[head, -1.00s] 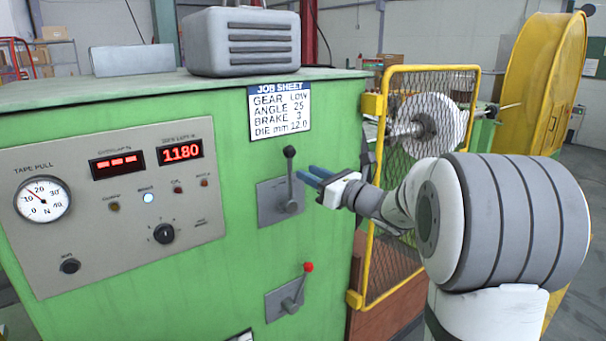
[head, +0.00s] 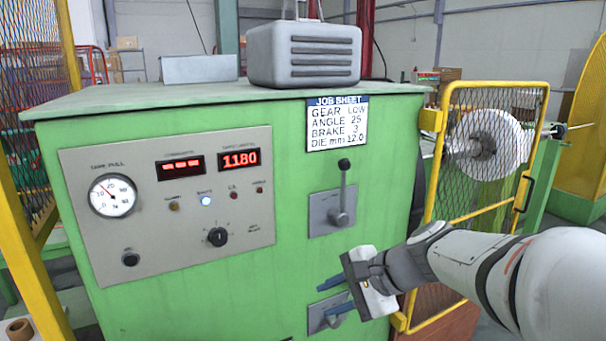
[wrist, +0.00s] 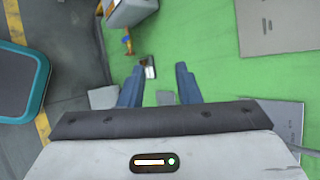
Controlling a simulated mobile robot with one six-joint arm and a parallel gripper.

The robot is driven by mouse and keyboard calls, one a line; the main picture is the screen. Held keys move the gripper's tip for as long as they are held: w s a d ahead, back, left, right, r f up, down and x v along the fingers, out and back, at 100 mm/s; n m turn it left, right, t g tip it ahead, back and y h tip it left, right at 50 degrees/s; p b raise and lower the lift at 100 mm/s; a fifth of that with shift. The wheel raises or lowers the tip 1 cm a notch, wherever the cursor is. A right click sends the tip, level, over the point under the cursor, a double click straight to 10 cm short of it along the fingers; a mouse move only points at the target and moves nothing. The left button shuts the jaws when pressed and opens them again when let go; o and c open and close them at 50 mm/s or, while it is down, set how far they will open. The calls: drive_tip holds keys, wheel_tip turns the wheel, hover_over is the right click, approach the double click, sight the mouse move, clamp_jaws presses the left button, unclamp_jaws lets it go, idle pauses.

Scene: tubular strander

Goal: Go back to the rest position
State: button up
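My gripper (head: 333,296) is in front of the green cabinet (head: 295,240), low and right of the control panel, overlapping the lower lever plate (head: 318,322) in the head view. Its blue fingers stand apart with nothing between them, as the wrist view (wrist: 159,78) also shows. The upper lever (head: 343,190) with a black knob points up on its grey plate, above the gripper. The red knob of the lower lever is hidden behind the gripper. My arm reaches in from the right.
A yellow mesh guard (head: 490,150) stands right of the cabinet, close behind my arm. A yellow post (head: 35,270) stands at the left. The job sheet (head: 337,124) reads gear LOW, angle 25, brake 3, die 12.0. A grey box (head: 303,55) sits on top.

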drive_tip(key=s+d+f+n+h, duration=0.3)
drive_tip(key=s+d+n+h, duration=0.1)
drive_tip(key=s+n, duration=0.2)
drive_tip(key=s+d+f+n+g+h, duration=0.1)
drive_tip(key=s+d+f+n+h, duration=0.2)
drive_tip(key=s+d+n+h, duration=0.1)
drive_tip(key=shift+s+d+n, duration=0.75)
drive_tip(key=shift+s+n, duration=0.15)
drive_tip(key=shift+s, duration=0.3)
idle(1.2)
drive_tip(key=shift+o, duration=0.7)
